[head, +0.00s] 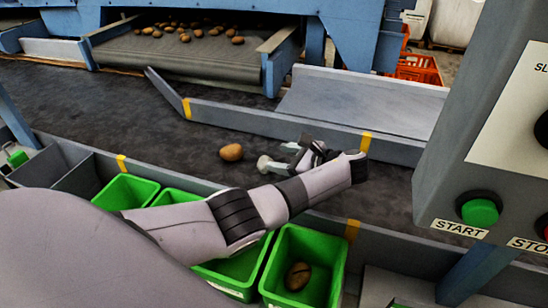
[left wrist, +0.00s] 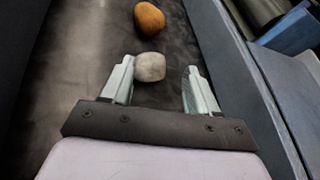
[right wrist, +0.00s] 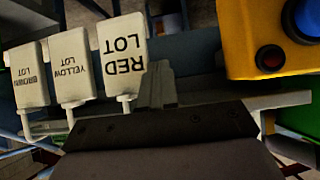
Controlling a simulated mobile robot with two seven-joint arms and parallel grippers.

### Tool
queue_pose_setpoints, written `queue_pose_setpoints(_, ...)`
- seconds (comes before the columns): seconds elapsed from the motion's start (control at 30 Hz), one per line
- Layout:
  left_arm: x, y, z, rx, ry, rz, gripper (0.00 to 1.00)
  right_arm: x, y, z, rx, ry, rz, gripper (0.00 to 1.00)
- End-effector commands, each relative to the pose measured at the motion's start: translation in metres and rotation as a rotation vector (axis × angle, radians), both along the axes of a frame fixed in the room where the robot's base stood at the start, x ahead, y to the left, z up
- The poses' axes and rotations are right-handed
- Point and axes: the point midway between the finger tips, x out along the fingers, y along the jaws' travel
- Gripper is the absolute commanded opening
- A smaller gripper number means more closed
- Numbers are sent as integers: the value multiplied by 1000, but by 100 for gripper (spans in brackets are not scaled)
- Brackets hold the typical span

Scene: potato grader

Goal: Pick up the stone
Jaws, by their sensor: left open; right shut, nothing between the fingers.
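The stone is a pale grey, rounded lump (head: 264,163) on the dark belt, just left of my left gripper (head: 284,156) in the head view. In the left wrist view the stone (left wrist: 150,67) lies at the fingertips, closer to the left finger. The left gripper (left wrist: 160,72) is open, with its fingers low over the belt. I cannot tell whether a finger touches the stone. My right gripper (right wrist: 158,75) is shut and empty, away from the belt, facing lot signs.
A brown potato (head: 231,152) lies just beyond the stone, also in the left wrist view (left wrist: 149,18). Green bins (head: 337,262) line the near side, one with a potato (head: 298,276). A grey guide rail (head: 240,117) runs behind. The START button (head: 480,212) is right.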

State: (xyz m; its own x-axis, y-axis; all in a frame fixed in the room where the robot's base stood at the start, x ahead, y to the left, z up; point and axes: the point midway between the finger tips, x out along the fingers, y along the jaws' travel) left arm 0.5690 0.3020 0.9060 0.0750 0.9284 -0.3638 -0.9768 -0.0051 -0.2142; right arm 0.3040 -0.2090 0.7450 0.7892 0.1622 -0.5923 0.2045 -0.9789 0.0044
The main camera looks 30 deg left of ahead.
Motion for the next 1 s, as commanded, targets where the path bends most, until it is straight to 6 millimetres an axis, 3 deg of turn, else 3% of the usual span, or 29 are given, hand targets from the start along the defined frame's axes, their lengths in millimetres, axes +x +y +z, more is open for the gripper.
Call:
queue_pose_setpoints(0.1, -7, -19, -4, -2, 77, -26, 60, -1, 0, 2, -2, 2, 3, 0)
queue_pose_setpoints(0.17, -8, -20, -6, -3, 95, -31, 60, -1, 1, 3, 0, 2, 5, 0)
queue_pose_setpoints(0.7, -6, 38, -35, -4, 100, -33, 60, -2, 6, 5, 15, 6, -3, 0)
queue_pose_setpoints(0.97, -5, 41, -36, -5, 99, -35, 60, -2, 6, 4, 13, 7, -2, 0)
queue_pose_setpoints(1.0, -5, 41, -36, -5, 99, -35, 50, -2, 6, 4, 13, 7, -1, 0)
